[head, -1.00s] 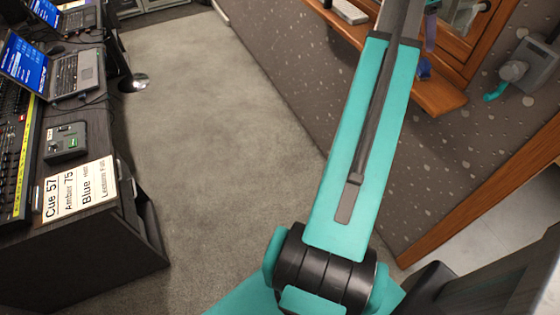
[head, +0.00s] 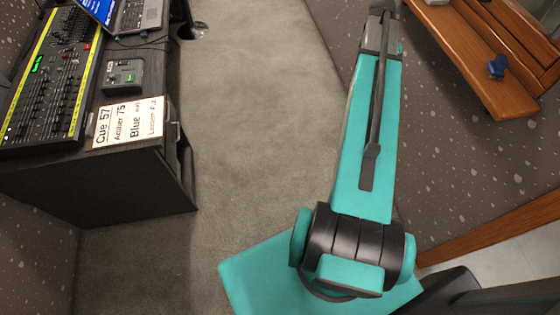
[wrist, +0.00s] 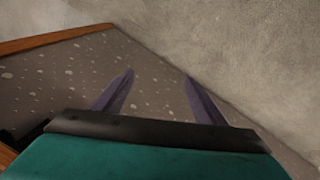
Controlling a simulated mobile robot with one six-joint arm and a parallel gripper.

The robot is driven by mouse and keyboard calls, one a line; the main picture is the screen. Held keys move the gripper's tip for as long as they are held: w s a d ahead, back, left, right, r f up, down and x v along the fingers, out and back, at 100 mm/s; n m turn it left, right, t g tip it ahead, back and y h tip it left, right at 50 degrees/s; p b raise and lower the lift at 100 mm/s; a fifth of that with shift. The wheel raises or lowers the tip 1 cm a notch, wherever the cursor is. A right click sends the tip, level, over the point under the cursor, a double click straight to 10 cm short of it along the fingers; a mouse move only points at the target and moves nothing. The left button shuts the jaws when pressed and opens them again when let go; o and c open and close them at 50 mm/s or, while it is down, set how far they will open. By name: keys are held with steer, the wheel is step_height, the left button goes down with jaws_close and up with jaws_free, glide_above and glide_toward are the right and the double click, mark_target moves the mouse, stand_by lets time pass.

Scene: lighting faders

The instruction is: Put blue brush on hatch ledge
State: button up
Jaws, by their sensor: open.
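The blue brush (head: 497,67) rests on the wooden hatch ledge (head: 505,103) at the upper right of the head view, near the ledge's front end. It looks small and dark blue; its exact pose is hard to tell. My arm reaches up the head view, left of the ledge, and its fingers are not clear there. In the wrist view my gripper (wrist: 160,98) is open, with two purple fingers wide apart and nothing between them. It is apart from the brush, facing the speckled wall and the carpet.
The lighting desk (head: 60,75), a laptop (head: 135,15), a small control box (head: 122,76) and a cue sign (head: 128,122) stand on the dark cabinet at left. A pale object (head: 436,2) sits farther along the ledge.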

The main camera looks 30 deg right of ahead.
steer(key=a+f+n+g+y, duration=0.1)
steer(key=a+f+n, duration=0.7)
steer(key=a+f, duration=1.7)
steer(key=s+a+f+n+g, duration=0.1)
steer(key=s+a+f+n, duration=0.3)
steer(key=s+a, duration=0.5)
steer(key=s+a+f+n+g, duration=0.1)
steer(key=s+a+f+n, duration=0.3)
steer(key=s+a+f, duration=0.4)
steer(key=s+a, duration=0.1)
steer(key=a, duration=0.4)
steer(key=shift+s+f+y, duration=0.15)
steer(key=shift+s+y, duration=0.15)
steer(key=shift+y, duration=0.1)
steer(key=shift+g, duration=0.3)
steer(key=f+b, duration=0.4)
steer(key=shift+s+f+b, duration=0.2)
steer(key=shift+b, duration=0.2)
